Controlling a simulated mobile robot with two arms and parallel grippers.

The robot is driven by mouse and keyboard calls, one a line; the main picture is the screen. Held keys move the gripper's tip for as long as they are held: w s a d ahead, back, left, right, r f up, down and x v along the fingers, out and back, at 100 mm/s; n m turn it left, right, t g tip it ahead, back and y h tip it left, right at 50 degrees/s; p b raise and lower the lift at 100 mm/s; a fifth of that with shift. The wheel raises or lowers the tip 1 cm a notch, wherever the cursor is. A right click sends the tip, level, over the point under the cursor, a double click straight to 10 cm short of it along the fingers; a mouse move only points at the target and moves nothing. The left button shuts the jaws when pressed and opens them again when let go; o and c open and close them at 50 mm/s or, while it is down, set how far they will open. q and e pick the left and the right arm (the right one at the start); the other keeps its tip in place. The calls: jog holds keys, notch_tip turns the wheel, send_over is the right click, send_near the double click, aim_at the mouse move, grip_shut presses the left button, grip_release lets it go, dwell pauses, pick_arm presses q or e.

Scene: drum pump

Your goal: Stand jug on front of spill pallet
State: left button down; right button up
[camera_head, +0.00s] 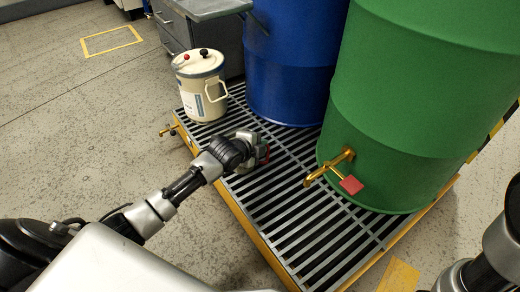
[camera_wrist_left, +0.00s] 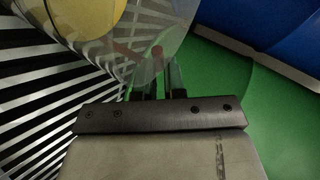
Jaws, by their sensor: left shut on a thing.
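My left gripper (camera_head: 262,153) is low over the slatted grating of the spill pallet (camera_head: 290,235), left of the green drum's brass tap. In the left wrist view the gripper (camera_wrist_left: 158,78) is shut on a part of a see-through jug (camera_wrist_left: 145,30), seemingly its handle. A round yellow area, perhaps liquid, shows in the jug. In the head view the gripper mostly hides the jug. I cannot tell whether its base touches the slats. My right gripper is not in view.
A cream lidded can (camera_head: 202,88) stands at the pallet's far left corner. The near grating is clear.

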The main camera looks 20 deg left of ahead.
pick_arm(q)
jog(key=shift+r, duration=0.1)
jog(key=c, duration=1.5)
grip_release()
jog(key=shift+f, duration=0.2)
jog(key=shift+c, duration=0.2)
jog(key=o, duration=0.4)
jog(key=shift+c, duration=0.2)
jog(key=shift+r, duration=0.1)
